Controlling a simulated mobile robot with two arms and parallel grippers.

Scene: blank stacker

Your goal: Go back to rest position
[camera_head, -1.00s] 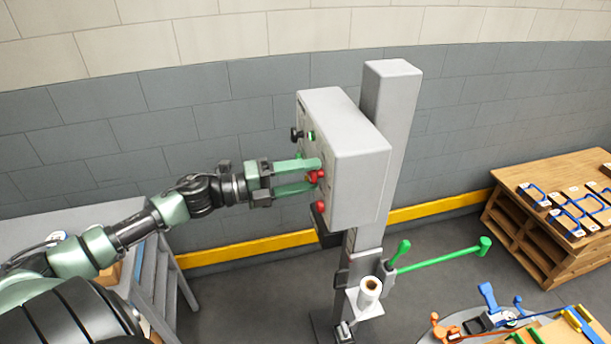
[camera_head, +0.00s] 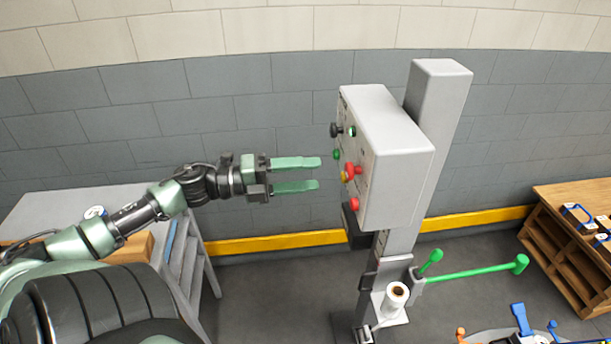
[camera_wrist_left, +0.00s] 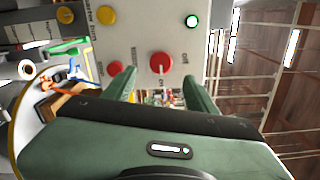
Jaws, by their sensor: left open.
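My left gripper (camera_head: 318,174) is open and empty, with its two green fingers pointing right. It hangs in the air to the left of a grey control box (camera_head: 390,165), with a clear gap between its fingertips and the box. The box carries a red knob with a yellow base (camera_head: 352,172), another red button (camera_head: 354,204), green buttons and a black knob (camera_head: 336,130). In the left wrist view, a red button (camera_wrist_left: 161,62) shows ahead between the green fingers. My right gripper is not in view.
The box is on a grey column (camera_head: 440,90). A green lever (camera_head: 470,272) and a white roll (camera_head: 396,294) are lower on it. A grey table (camera_head: 45,215) stands at the left and a wooden shelf (camera_head: 570,240) at the right. The wall is behind.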

